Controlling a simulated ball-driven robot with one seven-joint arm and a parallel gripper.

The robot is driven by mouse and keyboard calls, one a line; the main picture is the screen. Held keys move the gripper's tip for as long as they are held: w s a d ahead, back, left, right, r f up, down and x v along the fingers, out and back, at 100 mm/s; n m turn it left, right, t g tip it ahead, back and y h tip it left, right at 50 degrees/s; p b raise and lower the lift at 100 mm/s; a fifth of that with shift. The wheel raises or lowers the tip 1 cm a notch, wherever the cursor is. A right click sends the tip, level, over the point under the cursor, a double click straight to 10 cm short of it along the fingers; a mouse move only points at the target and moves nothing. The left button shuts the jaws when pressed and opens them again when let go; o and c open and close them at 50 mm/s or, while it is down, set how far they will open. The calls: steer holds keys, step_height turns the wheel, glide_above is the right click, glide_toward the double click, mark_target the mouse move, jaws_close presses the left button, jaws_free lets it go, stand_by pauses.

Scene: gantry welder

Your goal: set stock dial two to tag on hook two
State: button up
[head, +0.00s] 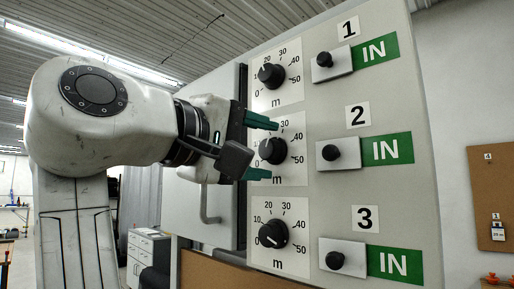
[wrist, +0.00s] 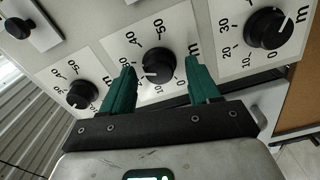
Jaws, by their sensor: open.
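Stock dial two (head: 272,150) is a black round knob on a white scale plate marked 0 to 50 m, in the middle row of the grey panel. I cannot make out hook two.
Dial one (head: 271,76) is above and dial three (head: 273,234) below, close to the fingers. Black push knobs (head: 333,153) beside green IN labels (head: 386,150) stand right of the dials. A grey handle (head: 209,205) sticks out below my gripper.

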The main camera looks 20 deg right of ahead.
steer(key=b+v, duration=0.3)
steer(key=v, duration=0.7)
steer(key=shift+s+a, duration=0.2)
steer(key=shift+a, duration=0.15)
steer(key=shift+f, duration=0.1)
